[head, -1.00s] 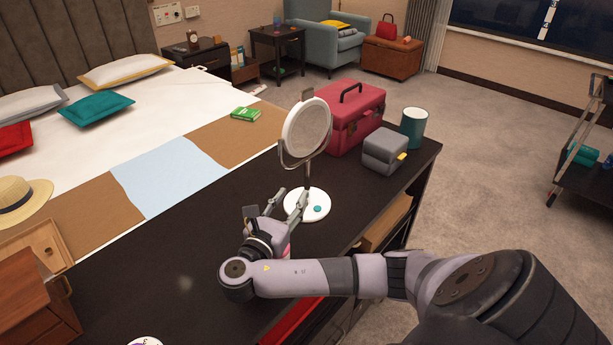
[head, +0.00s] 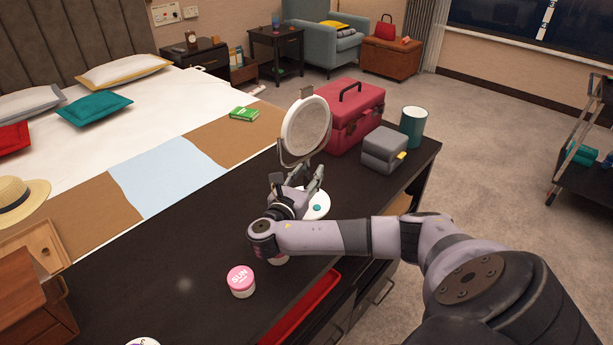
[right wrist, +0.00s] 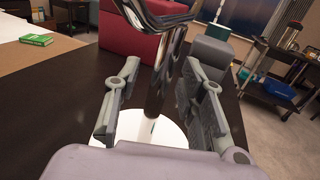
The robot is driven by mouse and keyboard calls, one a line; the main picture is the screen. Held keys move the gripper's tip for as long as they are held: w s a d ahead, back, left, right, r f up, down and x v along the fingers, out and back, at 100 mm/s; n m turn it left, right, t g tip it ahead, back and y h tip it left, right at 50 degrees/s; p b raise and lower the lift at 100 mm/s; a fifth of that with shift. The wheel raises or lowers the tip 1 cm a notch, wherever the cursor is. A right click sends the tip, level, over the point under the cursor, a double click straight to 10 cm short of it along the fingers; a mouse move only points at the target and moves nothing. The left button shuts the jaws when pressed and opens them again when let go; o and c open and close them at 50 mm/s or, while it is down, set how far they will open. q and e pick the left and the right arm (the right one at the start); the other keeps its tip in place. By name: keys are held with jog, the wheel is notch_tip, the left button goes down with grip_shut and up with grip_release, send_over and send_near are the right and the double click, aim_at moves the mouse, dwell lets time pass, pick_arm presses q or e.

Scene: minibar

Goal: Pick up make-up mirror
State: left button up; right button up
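The make-up mirror (head: 306,126) stands upright on the dark dresser top (head: 205,235), with a round head on a metal stem and a white base (head: 318,204). In the right wrist view the stem (right wrist: 165,75) rises between the two fingers of my right gripper (right wrist: 160,100). The fingers are apart on either side of the stem, with gaps showing. In the head view my right gripper (head: 303,180) is low at the stem, just above the base, and partly hides both. My left gripper is not in view.
A red case (head: 352,112), a grey box (head: 384,149) and a teal cup (head: 413,127) stand behind and right of the mirror. A pink-lidded jar (head: 241,281) is in front. A wooden drawer box (head: 30,300) stands at the left.

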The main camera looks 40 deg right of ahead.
grip_shut()
dwell(0.3)
dwell(0.6)
jog(key=shift+r, duration=0.1)
